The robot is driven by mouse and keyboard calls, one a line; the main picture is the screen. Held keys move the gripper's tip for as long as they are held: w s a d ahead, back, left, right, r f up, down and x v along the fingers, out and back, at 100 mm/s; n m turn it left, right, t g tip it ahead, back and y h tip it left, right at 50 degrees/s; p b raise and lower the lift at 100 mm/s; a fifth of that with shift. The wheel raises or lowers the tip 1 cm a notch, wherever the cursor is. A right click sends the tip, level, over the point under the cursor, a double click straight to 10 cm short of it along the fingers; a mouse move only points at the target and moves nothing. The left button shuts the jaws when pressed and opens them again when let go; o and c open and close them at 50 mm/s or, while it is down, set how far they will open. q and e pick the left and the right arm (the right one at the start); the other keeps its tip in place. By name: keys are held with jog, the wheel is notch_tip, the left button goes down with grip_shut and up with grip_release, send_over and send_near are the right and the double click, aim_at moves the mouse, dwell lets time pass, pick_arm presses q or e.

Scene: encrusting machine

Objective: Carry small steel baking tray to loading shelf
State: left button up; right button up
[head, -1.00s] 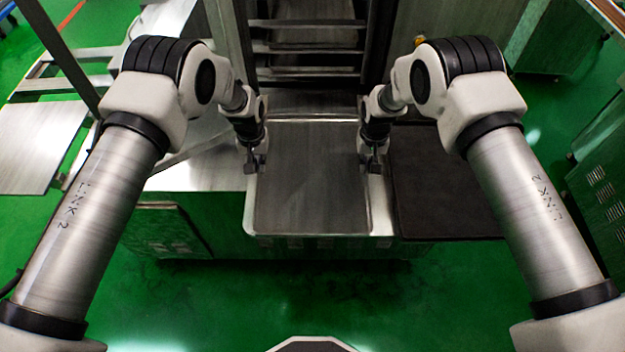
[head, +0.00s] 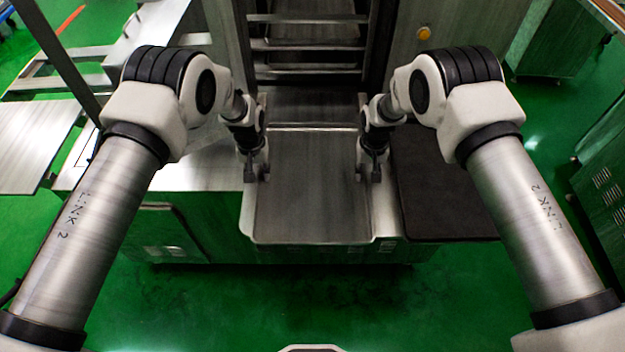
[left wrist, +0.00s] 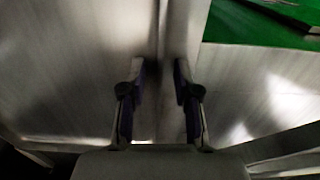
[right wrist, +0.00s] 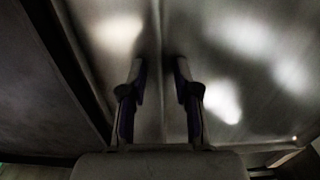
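The small steel baking tray (head: 312,190) is a shallow grey rectangle in the middle of the head view, its back rim by the machine. It looks empty and roughly level. My left gripper (head: 257,172) is at its left side and my right gripper (head: 371,170) at its right side. In the left wrist view the tray rim (left wrist: 163,35) runs between the two fingers, and in the right wrist view the rim (right wrist: 159,35) does too. I cannot tell which surface is the loading shelf.
A dark mat (head: 445,190) lies right of the tray. A steel worktop (head: 195,172) is on the left. A rack with several metal rungs (head: 305,45) stands behind. A steel table (head: 40,130) is further left. Green floor is clear in front.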

pick_arm(q)
jog(key=shift+r, duration=0.1)
pick_arm(e)
jog(key=shift+r, duration=0.15)
pick_arm(q)
notch_tip(320, 180, up, 12)
pick_arm(e)
notch_tip(320, 180, up, 12)
dwell(0.6)
